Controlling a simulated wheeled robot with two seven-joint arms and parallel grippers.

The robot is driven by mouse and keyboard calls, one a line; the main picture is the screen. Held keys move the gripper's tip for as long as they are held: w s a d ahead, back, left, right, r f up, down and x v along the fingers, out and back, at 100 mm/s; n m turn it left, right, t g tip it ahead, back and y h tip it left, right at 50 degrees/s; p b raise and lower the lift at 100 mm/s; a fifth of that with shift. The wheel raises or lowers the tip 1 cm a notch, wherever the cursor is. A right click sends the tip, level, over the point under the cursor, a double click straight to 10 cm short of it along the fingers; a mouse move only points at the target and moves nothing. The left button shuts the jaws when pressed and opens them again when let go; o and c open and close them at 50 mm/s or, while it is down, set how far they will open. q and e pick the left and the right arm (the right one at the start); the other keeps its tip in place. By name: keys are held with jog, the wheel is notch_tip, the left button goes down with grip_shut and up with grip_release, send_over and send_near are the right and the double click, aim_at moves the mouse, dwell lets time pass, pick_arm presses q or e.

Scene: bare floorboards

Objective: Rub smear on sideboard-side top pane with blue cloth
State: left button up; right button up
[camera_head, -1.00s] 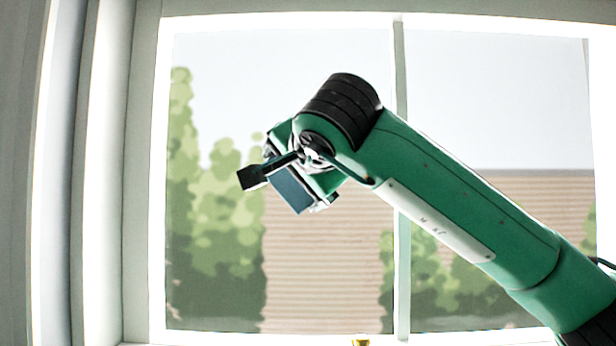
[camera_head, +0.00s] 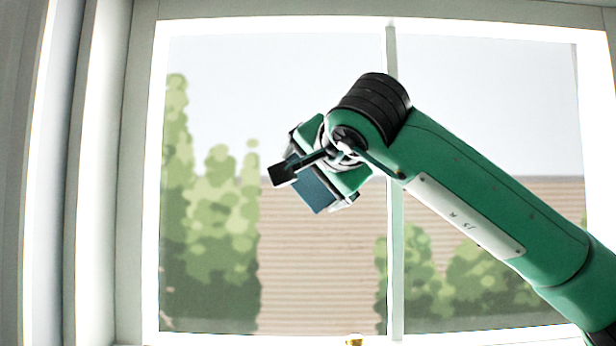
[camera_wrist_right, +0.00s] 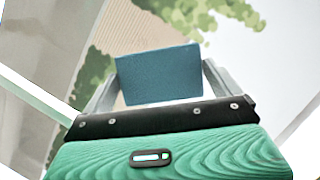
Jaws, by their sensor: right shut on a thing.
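My right gripper (camera_head: 326,190) is in front of the left pane (camera_head: 290,90) of a window in the head view, close to the upright bar. It is shut on the blue cloth (camera_head: 316,192), a flat dark-blue block-like pad. In the right wrist view the blue cloth (camera_wrist_right: 158,74) sits between the two grey fingers of the gripper (camera_wrist_right: 160,82), with the pane beyond it. I cannot tell whether the cloth touches the glass. No smear can be made out on either pane; my arm hides part of the glass. My left gripper is not in view.
A pale upright bar (camera_head: 396,250) parts the left pane from the right pane (camera_head: 490,90). White frame surrounds both, with a deep side wall (camera_head: 90,180) at left. A small brass-coloured piece (camera_head: 354,340) shows at the bottom edge. No sideboard shows.

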jog(key=shift+s+f+b, duration=0.2)
jog(key=shift+s+b, duration=0.4)
jog(key=shift+s, duration=0.35)
jog(key=s+b, duration=0.1)
jog(key=s, duration=0.2)
jog(key=shift+s+r+b, duration=0.15)
jog(key=shift+s+b, duration=0.2)
jog(key=shift+s+b, duration=0.55)
jog(key=shift+s, duration=1.05)
